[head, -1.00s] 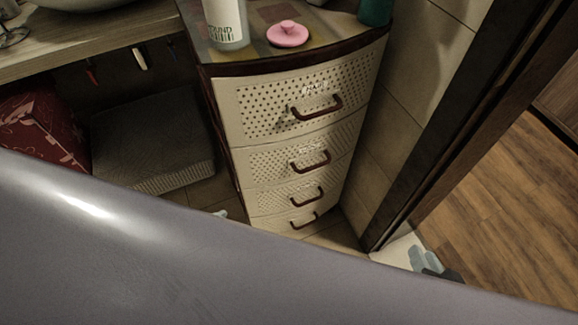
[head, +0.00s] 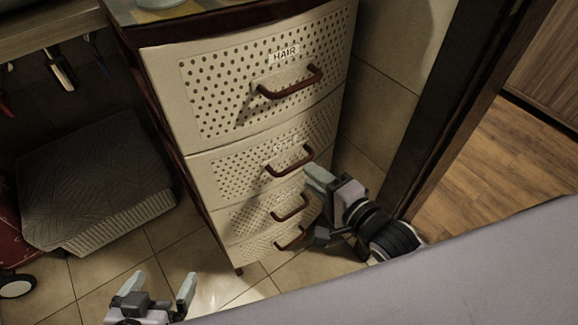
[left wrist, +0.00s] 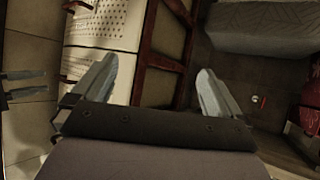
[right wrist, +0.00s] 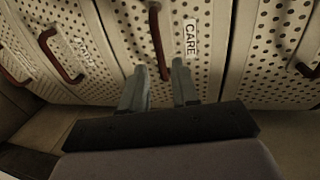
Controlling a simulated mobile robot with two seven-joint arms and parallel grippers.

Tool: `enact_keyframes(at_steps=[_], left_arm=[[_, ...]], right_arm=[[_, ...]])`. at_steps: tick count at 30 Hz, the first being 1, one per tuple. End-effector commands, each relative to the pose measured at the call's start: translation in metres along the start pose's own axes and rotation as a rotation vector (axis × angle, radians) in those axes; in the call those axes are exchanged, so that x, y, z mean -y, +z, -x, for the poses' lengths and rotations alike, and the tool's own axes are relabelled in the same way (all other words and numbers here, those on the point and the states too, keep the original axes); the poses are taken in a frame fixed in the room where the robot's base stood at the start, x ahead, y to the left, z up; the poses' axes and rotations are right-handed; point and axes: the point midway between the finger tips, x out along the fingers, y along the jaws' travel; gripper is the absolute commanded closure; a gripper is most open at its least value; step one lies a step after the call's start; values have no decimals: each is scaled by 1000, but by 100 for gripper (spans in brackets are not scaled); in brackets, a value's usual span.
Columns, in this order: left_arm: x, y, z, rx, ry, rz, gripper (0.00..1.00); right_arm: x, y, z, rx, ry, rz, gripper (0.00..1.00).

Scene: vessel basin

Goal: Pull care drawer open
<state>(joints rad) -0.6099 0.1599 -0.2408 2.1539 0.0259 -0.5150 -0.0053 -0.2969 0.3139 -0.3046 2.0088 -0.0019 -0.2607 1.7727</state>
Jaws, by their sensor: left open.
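The cream drawer unit stands in the middle of the head view, all its drawers closed. The care drawer (head: 225,175) is second from the top, under the HAIR drawer. Its "CARE" label (right wrist: 190,38) and brown handle (right wrist: 156,40) show in the right wrist view. My right gripper (right wrist: 161,70) is at this handle, its fingers a narrow gap apart; the handle's lower end shows between the tips. I cannot tell whether they grip it. In the head view my right gripper comes in from the right. My left gripper (head: 160,281) is open and empty, low before the unit.
The HAIR drawer (head: 165,85) is above, with two lower drawers below. A grey lidded basket (head: 95,185) stands left of the unit. A dark door frame (head: 440,110) rises close on the right. Tiled floor (head: 165,235) is free between basket and unit.

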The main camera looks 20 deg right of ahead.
Motion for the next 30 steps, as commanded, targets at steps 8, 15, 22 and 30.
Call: enact_keyframes(at_steps=[8,15,22,30], left_arm=[[-4,-1,-3,-16,7,-5,0],[-8,-9,-4,-37,16,-8,0],[-11,-12,-5,-45,22,-11,0],[-11,-12,-5,-46,21,-11,0]], right_arm=[[0,0,-37,-1,-3,2,70],[0,0,-56,-1,0,2,70],[0,0,-61,-1,1,2,70],[0,0,-60,-1,1,2,100]])
